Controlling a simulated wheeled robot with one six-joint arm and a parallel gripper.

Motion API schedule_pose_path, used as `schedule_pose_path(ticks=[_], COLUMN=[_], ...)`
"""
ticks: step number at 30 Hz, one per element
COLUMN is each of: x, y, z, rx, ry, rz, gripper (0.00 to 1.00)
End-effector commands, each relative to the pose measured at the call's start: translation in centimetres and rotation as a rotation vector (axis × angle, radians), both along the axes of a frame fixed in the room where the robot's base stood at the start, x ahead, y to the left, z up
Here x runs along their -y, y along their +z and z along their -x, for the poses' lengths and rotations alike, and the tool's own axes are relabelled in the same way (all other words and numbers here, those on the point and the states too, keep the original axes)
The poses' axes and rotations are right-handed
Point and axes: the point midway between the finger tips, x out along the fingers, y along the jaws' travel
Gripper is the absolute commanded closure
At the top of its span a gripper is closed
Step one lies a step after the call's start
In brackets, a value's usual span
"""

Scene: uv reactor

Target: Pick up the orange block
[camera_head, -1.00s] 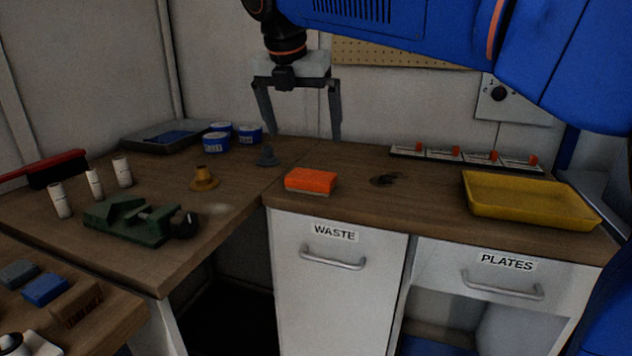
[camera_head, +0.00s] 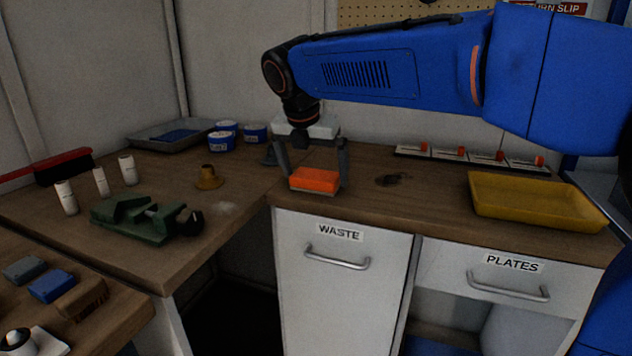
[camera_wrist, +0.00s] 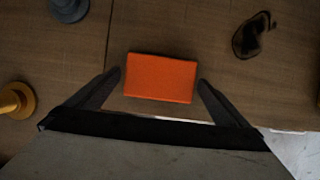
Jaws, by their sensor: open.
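The orange block (camera_head: 314,179) lies flat on the wooden counter near its front edge, above the drawer front labelled WASTE. It has a pale lower layer in the head view. My gripper (camera_head: 313,183) is lowered over it, open, with one finger on the left side of the block and one on the right. In the wrist view the orange block (camera_wrist: 160,78) sits between and slightly beyond the fingertips of my gripper (camera_wrist: 159,78). A small gap shows on each side, so the fingers appear apart from the block.
A brass-coloured piece (camera_head: 208,178) and a grey cone-like piece (camera_head: 270,156) stand left of the block. A dark stain (camera_head: 393,180) lies to its right. A yellow tray (camera_head: 535,203) is farther right. A green vise (camera_head: 140,218) and blue-labelled tubs (camera_head: 222,141) are left.

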Motion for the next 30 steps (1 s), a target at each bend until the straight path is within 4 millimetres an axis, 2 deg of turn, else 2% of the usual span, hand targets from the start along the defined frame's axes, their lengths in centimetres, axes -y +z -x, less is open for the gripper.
schedule_pose_path(ticks=[4,11,16,18,26,30], x=[0.2,0.2,0.2,0.2,0.1,0.1], y=[-1.0,-1.1,-1.1,-1.0,-0.7,0.8], z=[-0.4,-0.4,-0.4,-0.4,-0.5,-0.5], rx=[0.0,0.0,0.0,0.0,0.001,0.002], ry=[-0.001,0.0,0.0,0.0,0.0,0.001], rz=[0.0,0.0,0.0,0.0,-0.001,-0.001], gripper=[0.0,0.0,0.38,0.42,0.43,0.43])
